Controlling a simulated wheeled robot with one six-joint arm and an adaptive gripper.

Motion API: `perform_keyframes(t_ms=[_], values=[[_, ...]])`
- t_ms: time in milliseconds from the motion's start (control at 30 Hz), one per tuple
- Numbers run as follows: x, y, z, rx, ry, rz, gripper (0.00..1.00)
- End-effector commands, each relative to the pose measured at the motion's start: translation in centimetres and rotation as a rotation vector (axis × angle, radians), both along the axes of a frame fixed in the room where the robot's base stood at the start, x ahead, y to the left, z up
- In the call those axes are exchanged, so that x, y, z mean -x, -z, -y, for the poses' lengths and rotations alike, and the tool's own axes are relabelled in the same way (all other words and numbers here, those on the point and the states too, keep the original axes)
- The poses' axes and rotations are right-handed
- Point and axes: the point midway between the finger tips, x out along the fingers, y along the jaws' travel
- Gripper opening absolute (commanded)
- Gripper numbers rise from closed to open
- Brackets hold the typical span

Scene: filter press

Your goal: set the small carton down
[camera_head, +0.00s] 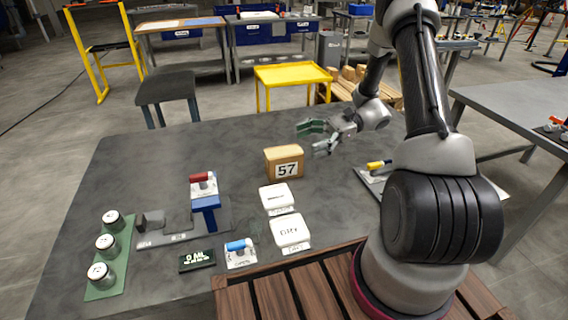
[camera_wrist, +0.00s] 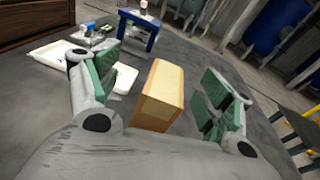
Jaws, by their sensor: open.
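The small carton (camera_head: 284,161) is a tan box with a white label reading 57. It stands upright on the dark grey table, near the middle of its far half. My gripper (camera_head: 317,138) is open, with green finger pads, to the right of the carton and a little beyond it in the head view. In the wrist view the carton (camera_wrist: 160,95) stands between and ahead of the open fingers (camera_wrist: 157,92). I see no finger touching it. The carton's lower near end is hidden behind my gripper's body in the wrist view.
White filter packs (camera_head: 290,231) lie nearer me on the table. A press fixture with a blue stand (camera_head: 206,207) is left of them. A green rack (camera_head: 110,262) with several jars is at far left. The table left of the carton (camera_head: 150,160) is clear.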

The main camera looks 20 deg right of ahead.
Motion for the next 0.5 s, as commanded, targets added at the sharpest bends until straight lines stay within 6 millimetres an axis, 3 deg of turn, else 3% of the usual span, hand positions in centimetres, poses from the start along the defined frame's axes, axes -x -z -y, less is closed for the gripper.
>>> perform_keyframes(t_ms=[100,200,333,500], values=[[-1.0,2.4,0.5,-0.076,0.060,-0.058,0.80],[-1.5,3.4,0.7,-0.113,0.090,-0.082,0.80],[-1.8,3.9,0.2,-0.131,0.103,-0.093,0.80],[-1.7,3.9,-1.8,-0.131,0.102,-0.094,0.80]])
